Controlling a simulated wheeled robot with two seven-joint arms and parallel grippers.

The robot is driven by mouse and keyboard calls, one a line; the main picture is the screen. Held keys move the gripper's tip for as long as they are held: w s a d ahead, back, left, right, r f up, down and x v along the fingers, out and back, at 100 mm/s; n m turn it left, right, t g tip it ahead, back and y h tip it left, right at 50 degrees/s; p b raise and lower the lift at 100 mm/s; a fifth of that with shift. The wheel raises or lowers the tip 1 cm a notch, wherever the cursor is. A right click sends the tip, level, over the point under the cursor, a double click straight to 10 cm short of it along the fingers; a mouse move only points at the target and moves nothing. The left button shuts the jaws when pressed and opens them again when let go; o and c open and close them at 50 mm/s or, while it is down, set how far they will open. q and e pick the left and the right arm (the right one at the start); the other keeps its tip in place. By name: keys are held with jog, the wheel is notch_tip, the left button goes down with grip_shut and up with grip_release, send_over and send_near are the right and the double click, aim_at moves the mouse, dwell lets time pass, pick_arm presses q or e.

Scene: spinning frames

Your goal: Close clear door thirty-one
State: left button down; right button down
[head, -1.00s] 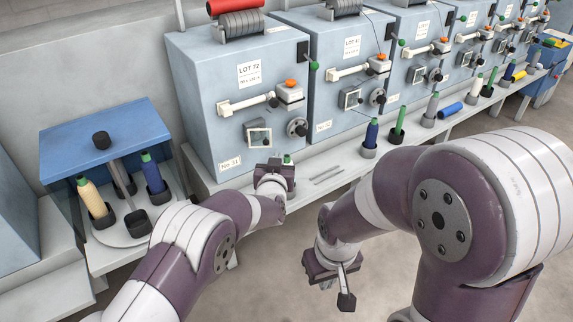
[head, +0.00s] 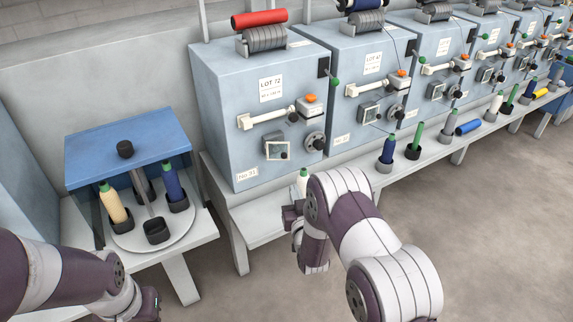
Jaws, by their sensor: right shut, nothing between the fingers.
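The machine marked No 31 (head: 225,110) stands at the left end of the row. On its front is a small square clear door (head: 278,150) in a pale frame with a dark knob; I cannot tell whether it is ajar or flush. My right gripper (head: 291,217) is shut and empty, low in front of this machine and below the door, apart from it. My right arm partly hides the gripper. My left gripper (head: 152,303) is at the bottom edge, lower left, away from the door; its fingers are not clear.
A white green-topped bobbin (head: 303,180) stands on the ledge below the machine, close to my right gripper. At left, a blue-roofed carousel (head: 130,146) holds cream and blue bobbins. More machines and bobbins line the ledge to the right. The floor is clear.

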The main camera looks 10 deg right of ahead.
jog(key=b, duration=0.2)
send_near(285, 152)
jog(key=w, duration=0.3)
jog(key=shift+w+a+r, duration=0.15)
jog(key=shift+w+a, duration=0.15)
jog(key=shift+w, duration=0.1)
jog(key=shift+w+d+n+y+b, duration=0.35)
jog(key=shift+d+n+y+b, duration=0.15)
jog(key=shift+n+y+b, duration=0.4)
jog(key=shift+w+d+n+y+b, duration=0.45)
jog(key=shift+y+b, duration=0.2)
jog(key=shift+y, duration=0.45)
jog(key=shift+w+d+b, duration=0.75)
jog(key=shift+w+b, duration=0.25)
jog(key=shift+b, duration=0.2)
jog(key=shift+r, duration=0.15)
